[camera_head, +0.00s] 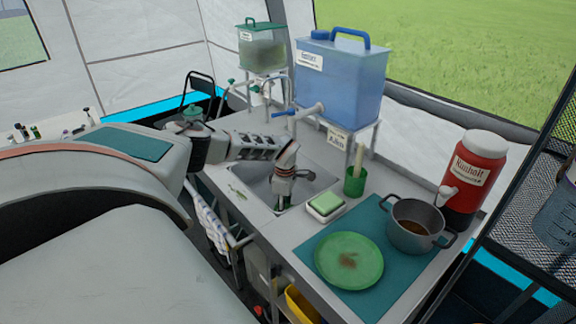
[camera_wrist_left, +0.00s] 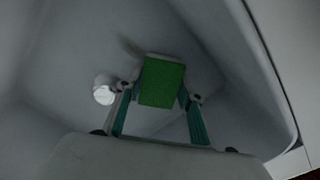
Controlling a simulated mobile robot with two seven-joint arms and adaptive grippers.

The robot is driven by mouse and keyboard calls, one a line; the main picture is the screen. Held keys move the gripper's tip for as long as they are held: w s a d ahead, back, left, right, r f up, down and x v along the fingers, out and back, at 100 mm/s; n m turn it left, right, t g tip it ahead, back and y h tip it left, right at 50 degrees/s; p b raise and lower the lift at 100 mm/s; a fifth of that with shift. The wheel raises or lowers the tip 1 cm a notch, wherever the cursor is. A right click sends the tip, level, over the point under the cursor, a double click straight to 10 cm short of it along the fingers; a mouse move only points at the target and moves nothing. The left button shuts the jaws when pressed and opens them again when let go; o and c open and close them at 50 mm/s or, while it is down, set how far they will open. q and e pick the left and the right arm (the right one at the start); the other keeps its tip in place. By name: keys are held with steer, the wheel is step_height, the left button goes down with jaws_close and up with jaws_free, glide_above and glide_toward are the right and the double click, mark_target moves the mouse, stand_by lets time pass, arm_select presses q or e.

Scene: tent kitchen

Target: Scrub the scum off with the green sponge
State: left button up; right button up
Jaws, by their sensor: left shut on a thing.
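My left gripper (camera_head: 281,203) reaches down into the grey sink (camera_head: 250,175). In the left wrist view its two teal fingers (camera_wrist_left: 160,100) are closed on a green sponge (camera_wrist_left: 162,82), held inside the basin. The head view hides this sponge behind the gripper. A dark brownish smear (camera_wrist_left: 130,47) shows on the sink surface just beyond the sponge, up and left of it. Whether the sponge touches the surface I cannot tell. Another green-topped block (camera_head: 326,203) sits in a white dish on the counter, right of the sink. My right gripper is not in view.
A round white piece (camera_wrist_left: 103,92) lies left of the sponge. A blue water container (camera_head: 345,80) stands behind the sink.

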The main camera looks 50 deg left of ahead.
arm_select(q)
steer(key=shift+s, duration=0.15)
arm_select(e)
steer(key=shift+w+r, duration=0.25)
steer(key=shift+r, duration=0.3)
arm_select(q)
steer(key=shift+w+b, duration=0.9)
steer(key=shift+w, duration=0.1)
steer(key=shift+w+d+r+b, duration=0.15)
steer(key=shift+w+b, duration=0.35)
steer(key=shift+w, duration=0.2)
steer(key=shift+w+b, duration=0.45)
steer(key=shift+b, duration=0.2)
steer(key=shift+w+f+b, duration=0.25)
steer(key=shift+w+b, duration=0.65)
steer(key=shift+b, duration=0.15)
steer(key=shift+w+d+r, duration=0.1)
steer(key=shift+w+r, duration=0.05)
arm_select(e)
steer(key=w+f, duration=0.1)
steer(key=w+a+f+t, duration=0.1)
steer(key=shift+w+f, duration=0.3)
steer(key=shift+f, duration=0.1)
arm_select(q)
steer(key=shift+w, duration=0.1)
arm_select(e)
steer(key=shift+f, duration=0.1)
